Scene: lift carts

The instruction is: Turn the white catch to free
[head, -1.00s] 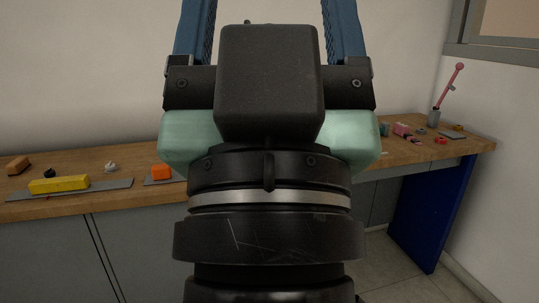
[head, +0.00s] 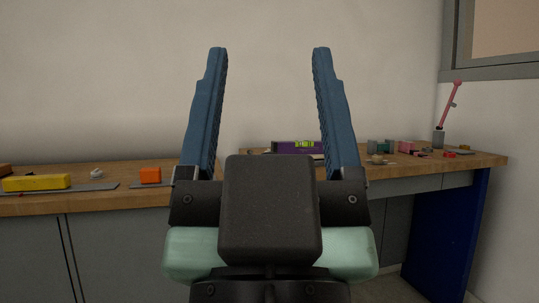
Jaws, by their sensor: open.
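My gripper (head: 269,50) stands upright in the middle of the head view, its two blue fingers wide apart with nothing between them. A small white object (head: 97,173) sits on the wooden bench (head: 93,202) at the left, behind the orange block and the yellow bar. It is too small to tell whether it is the white catch or how it is turned. My gripper is nearer to me and to the right of it, not touching it. My gripper body hides the middle of the bench.
A yellow bar (head: 36,182) and an orange block (head: 150,175) lie at the left. A purple spirit level (head: 285,147) lies behind my gripper. A blue panel (head: 450,230) supports the right end.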

